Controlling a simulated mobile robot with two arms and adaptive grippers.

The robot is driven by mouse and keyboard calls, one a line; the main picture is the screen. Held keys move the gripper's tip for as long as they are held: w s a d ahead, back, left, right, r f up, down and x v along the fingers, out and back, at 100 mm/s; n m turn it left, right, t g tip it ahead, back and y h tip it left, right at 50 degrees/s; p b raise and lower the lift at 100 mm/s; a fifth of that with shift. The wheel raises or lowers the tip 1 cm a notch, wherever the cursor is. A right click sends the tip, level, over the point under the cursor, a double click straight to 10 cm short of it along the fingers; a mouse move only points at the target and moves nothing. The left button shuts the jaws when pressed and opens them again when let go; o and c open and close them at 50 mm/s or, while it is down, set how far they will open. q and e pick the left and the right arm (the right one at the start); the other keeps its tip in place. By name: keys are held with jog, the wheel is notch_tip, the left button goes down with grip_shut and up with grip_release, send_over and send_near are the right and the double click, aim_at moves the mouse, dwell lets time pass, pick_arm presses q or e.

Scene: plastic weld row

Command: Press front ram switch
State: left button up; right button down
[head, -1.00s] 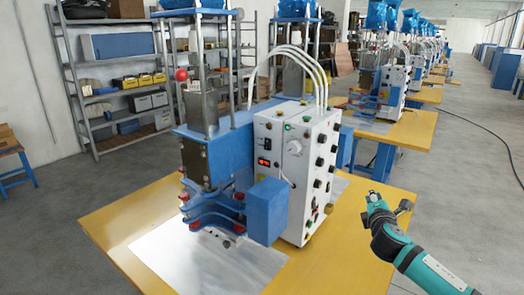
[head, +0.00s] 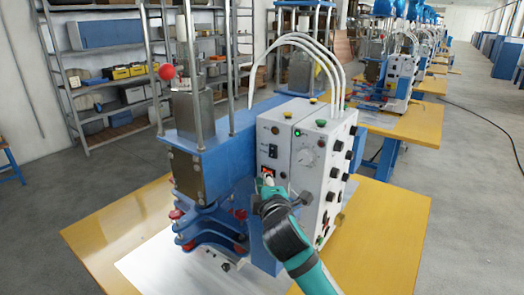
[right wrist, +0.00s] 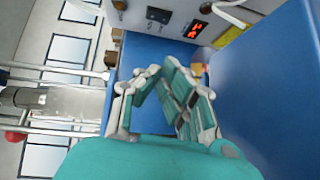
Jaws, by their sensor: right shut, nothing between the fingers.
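The white control box (head: 326,155) of the welding machine stands on the yellow table. Its narrow front face carries a dark switch pair (head: 268,152) and, below, a red-lit display (head: 266,171). In the right wrist view the lit display (right wrist: 197,30) and a dark switch (right wrist: 158,15) show at the top. I cannot tell for sure which control is the front ram switch. My right gripper (head: 267,181) is shut and empty, just in front of the panel under the display; contact cannot be told. It also shows in the right wrist view (right wrist: 160,72). My left gripper is not in view.
The blue machine body (head: 225,150) and blue side box (right wrist: 262,90) stand close to my right gripper. The blue clamp arms (head: 210,228) lie lower left. The yellow tabletop (head: 375,235) is clear at right. White hoses (head: 312,50) arch above the box.

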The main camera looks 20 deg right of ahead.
aim_at(272, 152)
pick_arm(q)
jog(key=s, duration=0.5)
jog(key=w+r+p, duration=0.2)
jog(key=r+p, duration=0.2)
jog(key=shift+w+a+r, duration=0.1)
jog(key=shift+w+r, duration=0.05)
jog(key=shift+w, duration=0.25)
pick_arm(e)
jog(key=w+d, duration=0.1)
jog(key=w, duration=0.3)
jog(key=w+d, duration=0.1)
jog(key=w, duration=0.3)
jog(key=w+d, duration=0.2)
jog(key=w, duration=0.2)
jog(key=shift+f, duration=0.3)
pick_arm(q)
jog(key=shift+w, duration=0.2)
pick_arm(e)
jog(key=shift+s, duration=0.1)
